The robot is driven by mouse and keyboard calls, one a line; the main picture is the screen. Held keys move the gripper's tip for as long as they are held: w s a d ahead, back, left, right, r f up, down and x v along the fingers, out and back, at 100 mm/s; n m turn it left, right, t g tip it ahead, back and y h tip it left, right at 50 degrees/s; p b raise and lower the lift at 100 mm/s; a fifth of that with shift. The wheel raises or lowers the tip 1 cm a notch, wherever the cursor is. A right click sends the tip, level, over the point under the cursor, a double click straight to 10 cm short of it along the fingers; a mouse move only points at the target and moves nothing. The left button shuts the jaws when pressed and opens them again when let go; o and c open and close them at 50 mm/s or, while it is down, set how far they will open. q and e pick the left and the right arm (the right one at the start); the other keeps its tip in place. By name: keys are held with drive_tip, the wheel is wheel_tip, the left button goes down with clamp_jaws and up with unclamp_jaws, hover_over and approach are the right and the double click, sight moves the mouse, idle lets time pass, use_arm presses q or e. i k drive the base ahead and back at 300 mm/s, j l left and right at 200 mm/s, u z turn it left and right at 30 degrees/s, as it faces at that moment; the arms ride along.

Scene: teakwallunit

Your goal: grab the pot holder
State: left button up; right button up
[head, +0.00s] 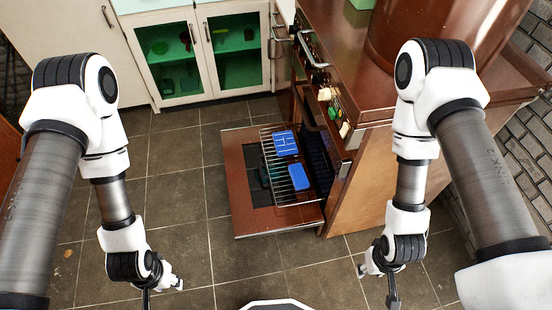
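Two blue flat pieces lie on the pulled-out wire rack of the open oven. The far blue piece (285,143) has pale markings, and the near blue piece (299,177) looks plainer. I cannot tell for sure which is the pot holder. My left gripper (160,285) hangs low at the left, apart from the rack, over the floor. My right gripper (378,282) hangs low at the right, also apart from the blue pieces. Both grippers are partly cut off by the bottom edge, and their finger opening is unclear.
The brown oven door (245,200) is folded down under the wire rack (268,160). The brown stove body (385,125) with knobs stands to the right. A white cabinet (200,50) with green-lit glass doors stands behind. Tiled floor (175,185) is clear to the left.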

sight(285, 143)
drive_tip(key=j+z, duration=0.1)
drive_tip(key=z, duration=1.2)
drive_tip(key=j+z, duration=0.3)
drive_tip(key=k+j+z, duration=0.1)
drive_tip(key=j+z, duration=0.2)
drive_tip(key=j, duration=0.25)
drive_tip(key=j+z, duration=0.3)
drive_tip(key=k+j+z, duration=0.3)
drive_tip(key=j, duration=0.15)
drive_tip(key=k+j+z, duration=0.1)
drive_tip(key=j+z, duration=0.2)
drive_tip(key=k+j+z, duration=0.3)
drive_tip(key=k+j, duration=0.15)
drive_tip(key=j, duration=0.2)
drive_tip(key=k+j, duration=0.15)
drive_tip(key=j, duration=0.2)
drive_tip(key=k+j, duration=0.15)
drive_tip(key=j, duration=0.2)
drive_tip(key=k+j+z, duration=0.1)
drive_tip(key=j, duration=0.25)
